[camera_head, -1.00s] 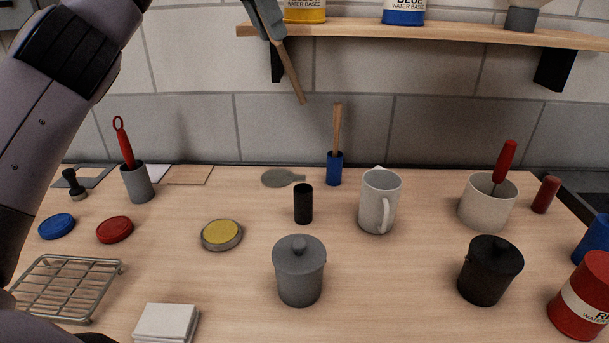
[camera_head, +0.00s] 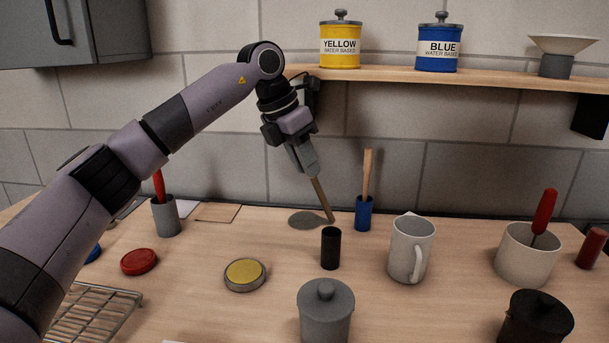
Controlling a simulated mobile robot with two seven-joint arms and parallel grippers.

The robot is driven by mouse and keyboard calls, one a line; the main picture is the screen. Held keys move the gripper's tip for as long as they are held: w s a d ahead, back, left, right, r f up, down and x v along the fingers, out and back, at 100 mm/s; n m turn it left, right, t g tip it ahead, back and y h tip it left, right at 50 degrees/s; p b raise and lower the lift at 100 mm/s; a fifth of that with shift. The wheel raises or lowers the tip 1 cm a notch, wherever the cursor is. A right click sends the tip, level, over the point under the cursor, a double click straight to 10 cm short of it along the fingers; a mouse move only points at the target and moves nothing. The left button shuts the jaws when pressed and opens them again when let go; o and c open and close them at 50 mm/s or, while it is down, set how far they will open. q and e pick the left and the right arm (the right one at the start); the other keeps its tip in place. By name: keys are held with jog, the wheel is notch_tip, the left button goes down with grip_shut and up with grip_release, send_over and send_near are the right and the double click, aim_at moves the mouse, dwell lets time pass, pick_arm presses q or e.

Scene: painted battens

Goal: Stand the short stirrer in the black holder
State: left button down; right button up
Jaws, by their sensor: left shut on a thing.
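My left gripper (camera_head: 309,172) is shut on a wooden stirrer (camera_head: 321,200), which points down and leans, its lower end to the right. The black holder (camera_head: 330,249) is a small upright cylinder on the table. The stirrer's lower end shows just above the holder's rim in the picture, apart from it; I cannot tell whether it is over the holder or behind it. Another wooden stirrer (camera_head: 367,172) stands in a blue holder (camera_head: 363,214) to the right. My right gripper is not in view.
A white mug (camera_head: 409,250) stands right of the black holder, and a grey lidded pot (camera_head: 326,312) in front. A flat grey spoon rest (camera_head: 306,220) lies behind it. A yellow-topped tin lid (camera_head: 245,274) lies to the left. A shelf (camera_head: 480,77) with paint tins overhangs the back.

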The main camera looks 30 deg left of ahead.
aim_at(317, 186)
pick_arm(q)
jog(key=shift+f, duration=1.4)
